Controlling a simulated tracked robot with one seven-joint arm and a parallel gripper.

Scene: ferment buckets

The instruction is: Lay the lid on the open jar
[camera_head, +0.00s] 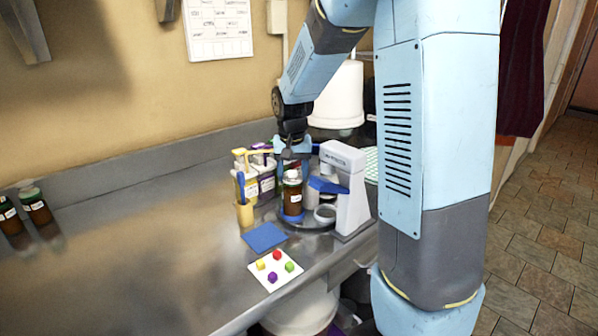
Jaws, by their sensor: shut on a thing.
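A brown jar (292,198) with a white label stands upright on a blue base among the items on the steel counter. My gripper (292,167) points down right over the jar, its light blue fingers shut on a small pale lid (292,175). The lid is at the jar's mouth; whether it touches the rim or is just above it is too small to tell. The jar's opening is hidden by the lid and fingers.
A white and grey device with a blue lever (350,190) stands close on the right. A blue mat (264,237) and a card with coloured cubes (290,285) lie in front. The left counter is mostly clear.

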